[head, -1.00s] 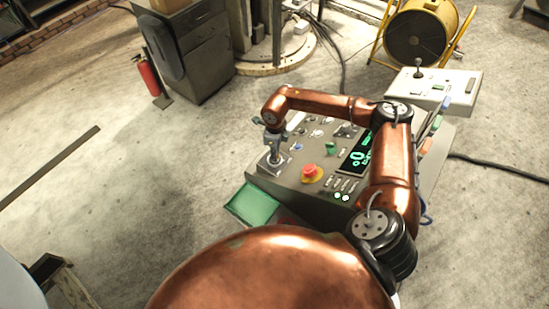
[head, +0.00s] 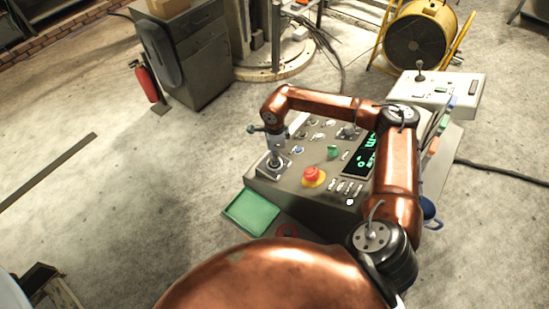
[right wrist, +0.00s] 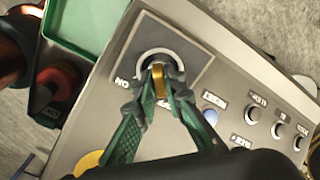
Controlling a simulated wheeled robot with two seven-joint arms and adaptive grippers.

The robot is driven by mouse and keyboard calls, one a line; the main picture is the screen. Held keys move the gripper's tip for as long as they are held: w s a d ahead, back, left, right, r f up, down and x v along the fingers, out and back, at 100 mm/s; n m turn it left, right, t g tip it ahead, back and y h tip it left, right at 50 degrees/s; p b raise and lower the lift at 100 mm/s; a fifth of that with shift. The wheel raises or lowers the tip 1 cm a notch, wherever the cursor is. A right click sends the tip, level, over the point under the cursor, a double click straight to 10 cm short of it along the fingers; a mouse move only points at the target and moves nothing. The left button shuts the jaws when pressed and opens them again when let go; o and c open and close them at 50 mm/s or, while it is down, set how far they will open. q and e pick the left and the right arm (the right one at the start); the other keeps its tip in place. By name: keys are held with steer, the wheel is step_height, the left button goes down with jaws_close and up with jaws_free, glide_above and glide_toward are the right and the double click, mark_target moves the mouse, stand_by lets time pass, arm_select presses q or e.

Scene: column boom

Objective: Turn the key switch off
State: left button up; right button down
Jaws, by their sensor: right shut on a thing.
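The key switch (head: 275,167) sits at the left corner of the grey control console (head: 300,188). In the right wrist view it is a round collar (right wrist: 146,59) on a dark square plate, with a brass key (right wrist: 158,82) standing in it. An upside-down "ON" label shows beside the collar. My right gripper (right wrist: 158,78) has green-sided fingers closed on the key from both sides. In the head view the right gripper (head: 274,155) reaches down onto the switch, and its fingertips are too small to read. My left gripper is out of view.
A red mushroom button (head: 312,174) on a yellow base stands right of the switch. A lit display (head: 363,157) and several knobs share the panel. A green tray (head: 251,211) adjoins the console's left front. A white control box (head: 447,92) stands behind.

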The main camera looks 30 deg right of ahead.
steer(key=shift+w+d+r, duration=0.1)
steer(key=shift+r, duration=0.05)
steer(key=c, duration=2)
jaws_free()
step_height(320, 180, up, 12)
steer(key=shift+f, duration=0.1)
